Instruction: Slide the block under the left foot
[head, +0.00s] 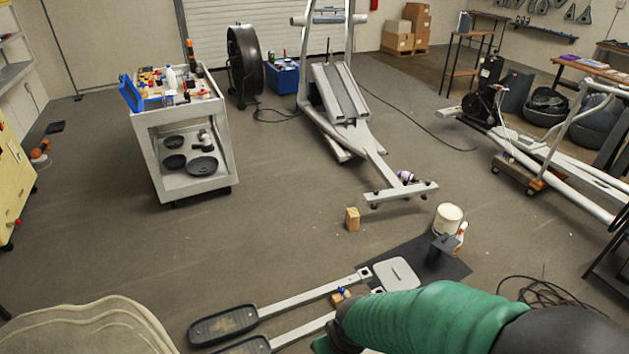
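A small wooden block (352,219) stands on the floor in the head view. It is in front of the crossbar foot (400,194) of the elliptical frame (345,110), to the left of the bar's left end and apart from it. The bar's left end looks slightly above the floor, but I cannot tell the gap. One of my arms, in a green sleeve, comes in from the lower right and covers the bottom middle. Its gripper fingers do not show. My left gripper is not in view.
A white tool cart (185,150) stands left of the elliptical. Loose pedal arms (290,300) lie in front, with another wooden piece (341,295) by them. A white bucket (447,218) and dark mat (420,258) are at right. Floor left of the block is clear.

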